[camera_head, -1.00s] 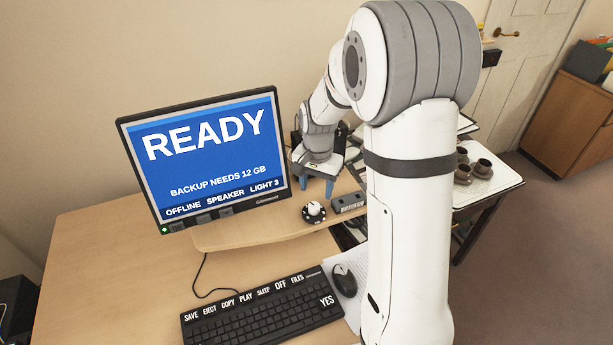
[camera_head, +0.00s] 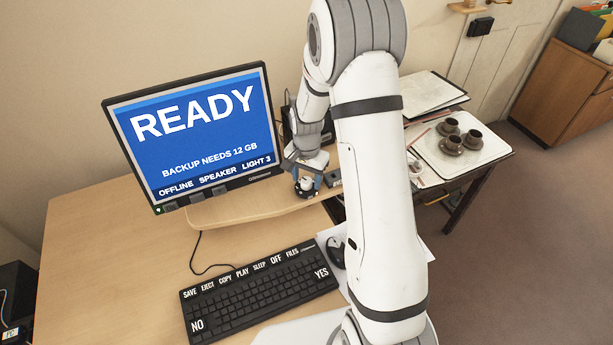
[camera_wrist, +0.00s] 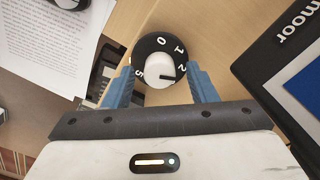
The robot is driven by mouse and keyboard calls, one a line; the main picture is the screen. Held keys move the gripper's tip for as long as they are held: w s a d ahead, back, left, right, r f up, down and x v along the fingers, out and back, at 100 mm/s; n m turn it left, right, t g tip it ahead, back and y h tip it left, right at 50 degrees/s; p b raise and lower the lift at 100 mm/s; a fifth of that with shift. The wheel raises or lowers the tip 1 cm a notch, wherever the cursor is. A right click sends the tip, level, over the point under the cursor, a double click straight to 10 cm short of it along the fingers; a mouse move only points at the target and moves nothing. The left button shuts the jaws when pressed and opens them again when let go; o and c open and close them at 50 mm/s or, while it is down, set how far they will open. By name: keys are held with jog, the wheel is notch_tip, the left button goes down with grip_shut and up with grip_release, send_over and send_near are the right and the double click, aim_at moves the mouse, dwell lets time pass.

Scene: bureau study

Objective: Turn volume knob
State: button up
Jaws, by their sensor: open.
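The volume knob (camera_wrist: 158,68) is a white cap on a round black dial marked with white numbers, among them 0, 1, 2 and 5. A dark line on the cap points right, a little below the 2. In the head view the knob (camera_head: 306,184) sits on the wooden shelf at the monitor's right. My gripper (camera_wrist: 160,84) is open, with one blue finger on each side of the white cap. I cannot tell whether the fingers touch it. In the head view my gripper (camera_head: 308,181) is at the knob and partly hides it.
The monitor (camera_head: 195,135) reads READY, with OFFLINE, SPEAKER and LIGHT 3 below. A small grey box (camera_head: 333,179) lies right of the knob. The keyboard (camera_head: 260,295) and mouse (camera_head: 336,252) are in front. A side table holds a tray (camera_head: 490,152) with several dark cups.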

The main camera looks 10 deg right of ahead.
jog(key=c, duration=1)
jog(key=n+b, duration=0.2)
jog(key=n, duration=0.1)
jog(key=shift+f+n, duration=0.1)
jog(key=shift+n, duration=0.2)
jog(key=n+b, duration=0.2)
jog(key=n, duration=0.3)
jog(key=shift+n+b, duration=0.3)
jog(key=shift+b, duration=0.05)
jog(key=n+b, duration=0.1)
jog(key=n, duration=0.4)
jog(key=shift+b, duration=0.35)
jog(key=shift+n+b, duration=0.5)
jog(key=shift+n, duration=1.9)
